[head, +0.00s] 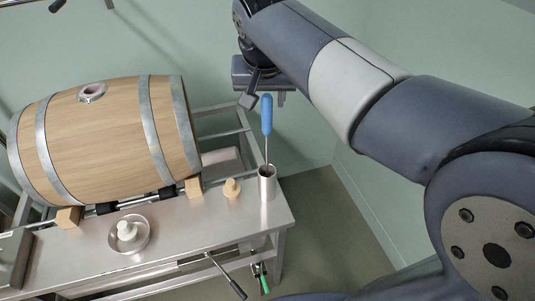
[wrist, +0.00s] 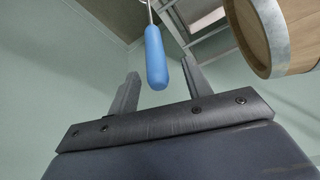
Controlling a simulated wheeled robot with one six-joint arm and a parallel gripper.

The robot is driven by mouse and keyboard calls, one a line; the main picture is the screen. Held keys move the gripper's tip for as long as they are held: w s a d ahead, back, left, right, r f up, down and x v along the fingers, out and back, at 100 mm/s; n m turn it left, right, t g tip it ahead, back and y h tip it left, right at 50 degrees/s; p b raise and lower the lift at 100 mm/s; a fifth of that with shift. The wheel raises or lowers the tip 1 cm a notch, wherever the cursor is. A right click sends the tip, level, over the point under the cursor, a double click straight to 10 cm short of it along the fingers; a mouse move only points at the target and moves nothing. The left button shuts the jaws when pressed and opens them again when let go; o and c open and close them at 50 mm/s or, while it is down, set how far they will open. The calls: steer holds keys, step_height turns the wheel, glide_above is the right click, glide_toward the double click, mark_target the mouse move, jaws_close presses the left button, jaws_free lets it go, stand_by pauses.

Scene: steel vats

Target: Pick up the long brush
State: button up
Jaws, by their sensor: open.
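The long brush has a blue handle (head: 267,115) on a thin metal shaft. It stands nearly upright in a steel cup (head: 267,184) at the right end of the steel table; its lower end is hidden in the cup. My gripper (head: 265,99) is open at the top of the handle. In the wrist view, the blue handle (wrist: 155,58) shows between the two fingers of my gripper (wrist: 160,68), with a gap visible on each side. I cannot tell how deep the handle sits between the fingers.
A wooden barrel (head: 108,138) lies on a cradle at the left of the table (head: 190,228). A small wooden bung (head: 232,188) stands beside the cup. A steel bowl (head: 143,243) holds a white object. Open floor lies right of the table, before the wall.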

mark_target(267, 111)
steer(key=f, duration=0.3)
steer(key=shift+w+d+f, duration=0.25)
steer(key=shift+w+f, duration=0.05)
steer(key=shift+f, duration=0.1)
steer(key=shift+w+f, duration=0.25)
steer(key=shift+f, duration=0.3)
steer(key=shift+c, duration=0.5)
steer(key=c, duration=0.9)
jaws_close()
steer(key=shift+r, duration=0.15)
